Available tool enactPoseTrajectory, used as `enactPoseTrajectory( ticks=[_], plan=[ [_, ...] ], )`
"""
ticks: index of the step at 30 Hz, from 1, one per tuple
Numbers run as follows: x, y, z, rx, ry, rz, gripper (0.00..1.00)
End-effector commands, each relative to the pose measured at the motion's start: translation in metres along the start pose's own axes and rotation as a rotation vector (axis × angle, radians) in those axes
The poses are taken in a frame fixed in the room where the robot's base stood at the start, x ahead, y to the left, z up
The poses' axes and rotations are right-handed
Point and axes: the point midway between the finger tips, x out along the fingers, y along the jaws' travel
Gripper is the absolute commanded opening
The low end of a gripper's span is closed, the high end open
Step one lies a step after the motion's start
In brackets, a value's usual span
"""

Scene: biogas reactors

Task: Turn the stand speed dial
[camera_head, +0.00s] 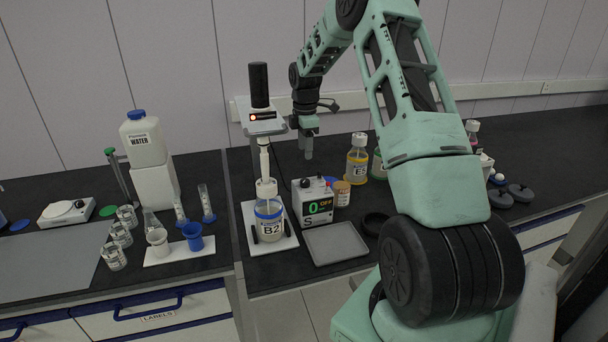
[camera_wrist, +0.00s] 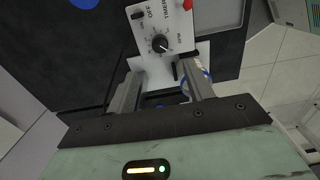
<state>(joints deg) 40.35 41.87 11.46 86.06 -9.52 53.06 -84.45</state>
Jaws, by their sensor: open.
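The stand (camera_head: 262,122) has a white upright and base, and a bottle labelled B2 (camera_head: 268,222) stands on it. Right of it is a pale control box (camera_head: 312,205) with a green display reading 0 and OFF. In the wrist view the box's panel (camera_wrist: 170,18) carries a round black dial (camera_wrist: 160,43) with a white pointer line, near the letters RPM. My gripper (camera_head: 308,150) points down above the back of the box. In the wrist view my gripper (camera_wrist: 160,72) is open, with empty space between its fingers. The dial shows just beyond the fingertips; I see no contact.
The panel also has a small black switch (camera_wrist: 138,15) and a red button (camera_wrist: 187,5). A grey tray (camera_head: 335,243) lies in front of the box. A yellow-labelled bottle (camera_head: 357,160) and a brown jar (camera_head: 342,193) stand close right of it.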

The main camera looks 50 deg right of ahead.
Motion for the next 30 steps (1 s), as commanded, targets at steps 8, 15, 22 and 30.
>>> enactPoseTrajectory(
  ticks=[8, 15, 22, 30],
  plan=[
    [0.057, -0.001, -0.001, -0.002, 0.000, -0.005, 0.52],
    [0.096, 0.000, -0.001, -0.001, 0.001, -0.002, 0.52],
    [0.112, 0.000, 0.000, 0.000, 0.001, 0.001, 0.52],
    [0.113, 0.000, 0.000, -0.001, 0.001, 0.002, 0.49]
  ],
)
